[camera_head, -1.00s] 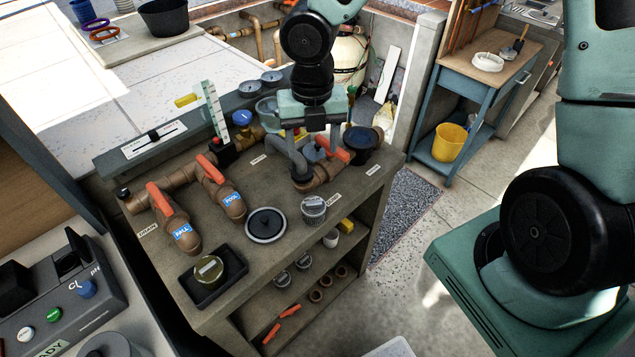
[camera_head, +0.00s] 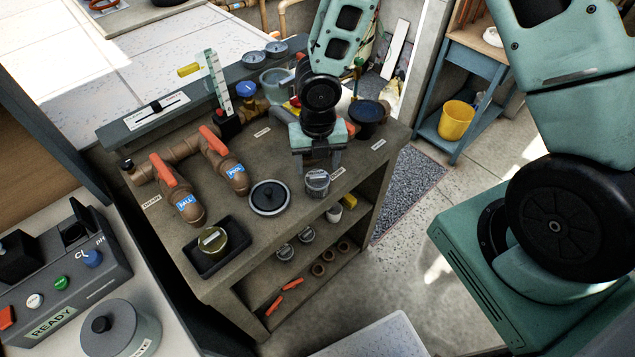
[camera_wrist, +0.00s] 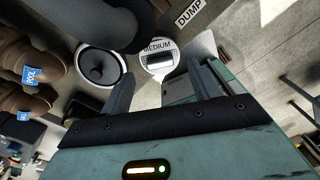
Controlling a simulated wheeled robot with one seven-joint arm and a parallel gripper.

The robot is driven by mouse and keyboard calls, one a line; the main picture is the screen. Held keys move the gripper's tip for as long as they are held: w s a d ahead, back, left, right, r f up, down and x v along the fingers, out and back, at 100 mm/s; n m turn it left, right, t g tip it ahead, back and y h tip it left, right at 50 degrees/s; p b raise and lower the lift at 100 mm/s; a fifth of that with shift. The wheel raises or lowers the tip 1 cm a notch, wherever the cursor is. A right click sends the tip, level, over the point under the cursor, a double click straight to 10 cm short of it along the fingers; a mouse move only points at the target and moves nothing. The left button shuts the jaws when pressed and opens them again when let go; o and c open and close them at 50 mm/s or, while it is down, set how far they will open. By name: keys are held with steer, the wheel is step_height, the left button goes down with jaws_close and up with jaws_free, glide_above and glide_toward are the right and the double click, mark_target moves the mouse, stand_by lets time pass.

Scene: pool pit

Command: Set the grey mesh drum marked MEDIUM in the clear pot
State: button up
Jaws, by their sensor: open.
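The grey mesh drum marked MEDIUM (camera_head: 317,182) stands upright on the bench top near its front edge. In the wrist view its pale lid with the word MEDIUM (camera_wrist: 158,50) shows just beyond and between my fingertips. My gripper (camera_head: 318,165) is open and empty, pointing down just behind and above the drum; both fingers (camera_wrist: 160,75) show apart in the wrist view. I cannot tell whether they touch the drum.
Brown pipes with orange handles (camera_head: 172,170) fill the bench's left. A black tray (camera_head: 199,262) holds a gold-topped drum (camera_head: 212,239). A dark blue-black cup (camera_head: 366,115) stands at right. Shelves below hold small parts.

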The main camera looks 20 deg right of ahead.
mark_target(317, 183)
steer(key=shift+w+f, duration=0.1)
steer(key=shift+f, duration=1.35)
jaws_close()
steer(key=shift+r, duration=0.1)
